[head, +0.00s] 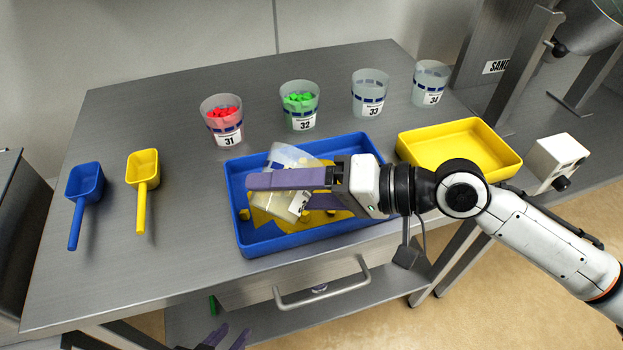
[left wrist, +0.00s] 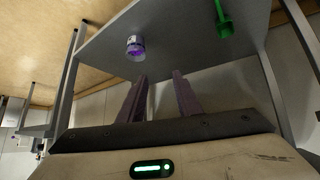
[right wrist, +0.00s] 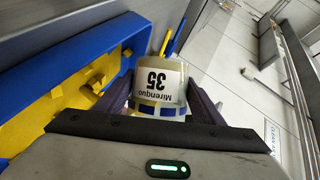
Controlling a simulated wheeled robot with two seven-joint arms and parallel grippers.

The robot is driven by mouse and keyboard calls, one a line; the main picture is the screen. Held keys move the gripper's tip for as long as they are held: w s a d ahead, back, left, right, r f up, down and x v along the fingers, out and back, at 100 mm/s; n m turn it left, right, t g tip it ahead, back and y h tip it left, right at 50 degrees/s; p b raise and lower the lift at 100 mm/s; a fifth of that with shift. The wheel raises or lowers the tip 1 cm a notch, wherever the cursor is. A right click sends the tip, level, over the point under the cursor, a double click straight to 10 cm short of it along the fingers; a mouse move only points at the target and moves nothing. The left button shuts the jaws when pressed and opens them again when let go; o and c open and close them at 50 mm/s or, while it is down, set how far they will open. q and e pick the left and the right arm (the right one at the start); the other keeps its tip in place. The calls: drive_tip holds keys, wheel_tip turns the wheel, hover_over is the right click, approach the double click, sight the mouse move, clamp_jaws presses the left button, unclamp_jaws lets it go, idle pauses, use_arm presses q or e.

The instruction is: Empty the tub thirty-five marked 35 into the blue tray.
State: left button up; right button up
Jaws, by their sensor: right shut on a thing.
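My right gripper (head: 250,182) is shut on tub thirty-five, a clear tub (head: 285,153) marked 35, and holds it tipped over the blue tray (head: 250,245). In the right wrist view the tub (right wrist: 160,82) sits between the fingers (right wrist: 165,105) with its label upside down. Yellow pieces (head: 265,225) lie in the tray; they also show in the right wrist view (right wrist: 97,75). Yellow shows through the tub's wall, but I cannot tell whether any pieces are inside. My left gripper (head: 225,338) is low in front of the table, open and empty, its fingers apart in the left wrist view (left wrist: 160,85).
Tubs 31 (head: 222,122), 32 (head: 300,105), 33 (head: 370,93) and 34 (head: 431,83) stand behind the tray. A yellow tray (head: 505,165) is at right. A blue scoop (head: 85,182) and yellow scoop (head: 143,170) lie left. A purple-filled tub (left wrist: 135,47) shows in the left wrist view.

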drive_tip(key=shift+w+d+f+m+y+b, duration=0.15)
drive_tip(key=shift+m+y+b, duration=0.25)
drive_tip(key=shift+b, duration=0.65)
drive_tip(key=shift+w+d+f+m+g+b, duration=0.25)
drive_tip(key=shift+w+m+g+b, duration=0.15)
drive_tip(key=shift+w+m+b, duration=0.3)
idle(0.8)
drive_tip(key=shift+r+m, duration=0.2)
drive_tip(key=shift+m, duration=0.1)
drive_tip(key=shift+w+d+r+m+y, duration=0.2)
drive_tip(key=shift+r+m+y, duration=0.1)
drive_tip(key=shift+m+y, duration=0.1)
idle(0.7)
drive_tip(key=shift+w+d+r+m+g+y+p, duration=0.25)
drive_tip(key=shift+w+r+m+g+y+p, duration=0.35)
drive_tip(key=shift+m, duration=0.5)
idle(1.1)
drive_tip(key=shift+s, duration=0.1)
